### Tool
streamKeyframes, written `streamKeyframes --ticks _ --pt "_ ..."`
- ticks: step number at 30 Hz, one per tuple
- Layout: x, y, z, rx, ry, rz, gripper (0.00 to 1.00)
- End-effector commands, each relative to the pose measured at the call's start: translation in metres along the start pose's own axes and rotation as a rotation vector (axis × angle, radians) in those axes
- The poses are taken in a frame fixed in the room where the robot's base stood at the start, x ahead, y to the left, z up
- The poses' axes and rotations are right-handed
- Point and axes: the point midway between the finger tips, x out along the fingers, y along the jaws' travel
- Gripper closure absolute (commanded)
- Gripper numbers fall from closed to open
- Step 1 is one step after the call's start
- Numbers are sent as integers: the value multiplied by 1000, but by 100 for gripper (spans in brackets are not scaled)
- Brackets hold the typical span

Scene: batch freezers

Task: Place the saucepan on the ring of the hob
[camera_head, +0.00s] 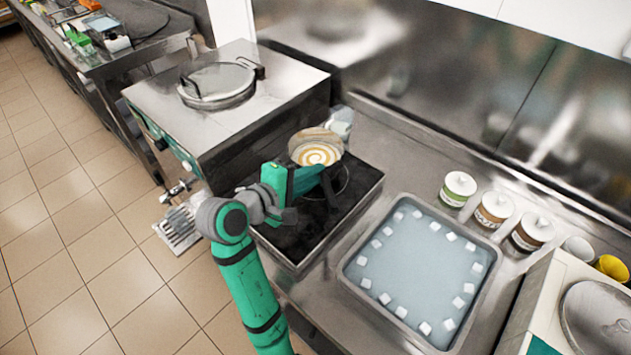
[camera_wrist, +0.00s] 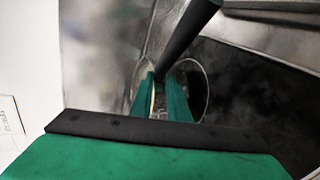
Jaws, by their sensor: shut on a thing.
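The saucepan (camera_head: 308,139) is a round, tan-rimmed pan with a cream and brown swirl inside, at the back part of the hob in the head view. My gripper (camera_head: 322,172) is shut on the saucepan, on its near side. The black hob (camera_head: 285,240) has a thin ring (camera_head: 347,184), partly hidden by the pan and my gripper. I cannot tell whether the pan's base touches the hob. In the wrist view the fingers (camera_wrist: 163,98) are close together with a pale edge between them, and a dark bar crosses above them. Most of the pan is hidden there.
A steel batch freezer (camera_head: 240,115) with a round lid stands left of the hob. To the right is a tray (camera_head: 352,262) of bluish liquid with white cubes along its edges. Several lidded jars (camera_head: 458,188) and cups line the back. The steel wall is close behind.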

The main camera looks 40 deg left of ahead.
Motion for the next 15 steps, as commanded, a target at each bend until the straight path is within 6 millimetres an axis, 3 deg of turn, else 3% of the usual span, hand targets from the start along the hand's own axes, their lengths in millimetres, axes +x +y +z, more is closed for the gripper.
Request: streamKeyframes --ticks 6,15 --pt "4 -24 -10 -5 13 4 100" --pt "8 -25 -5 0 4 3 100"
